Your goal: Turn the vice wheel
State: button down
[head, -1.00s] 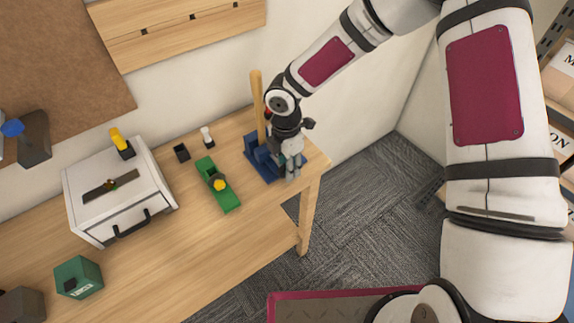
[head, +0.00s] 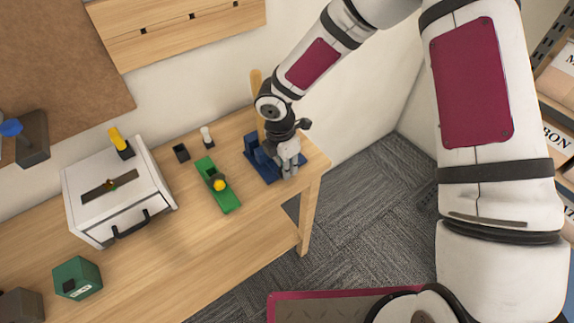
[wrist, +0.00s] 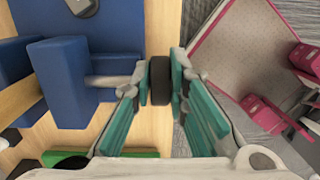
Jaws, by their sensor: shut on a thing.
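The blue vice (head: 258,160) sits at the right end of the wooden bench, with a tall wooden bar (head: 256,88) rising behind it. In the wrist view the vice (wrist: 72,85) fills the left side, and a pale shaft runs from it to a dark wheel (wrist: 159,80) seen edge-on. My gripper (head: 289,168) is at the front right of the vice. In the wrist view its teal-padded fingers (wrist: 160,92) are closed on both sides of the wheel. The wheel is hidden behind the gripper in the head view.
A green block tool with a yellow knob (head: 218,185) lies left of the vice. A white drawer box (head: 120,190) stands farther left, and a green box (head: 78,277) is near the front. A small dark cup (head: 181,152) and a white-topped piece (head: 206,135) stand behind. Carpet lies beyond the bench's right edge.

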jog(key=t+h+b, duration=0.2)
jog(key=h, duration=0.1)
jog(key=shift+s+a+h+b, duration=0.1)
jog(key=shift+a+h+b, duration=0.2)
jog(key=shift+a, duration=0.05)
jog(key=shift+s+a+f+t+h+b, duration=0.1)
jog(key=shift+t+h+b, duration=0.55)
jog(key=shift+h+b, duration=0.15)
jog(key=shift+s+a+t+h+b, duration=0.1)
jog(key=shift+t+h+b, duration=0.55)
jog(key=shift+h+b, duration=0.15)
jog(key=c, duration=1.6)
grip_release()
jog(key=shift+o, duration=0.2)
jog(key=v, duration=1.2)
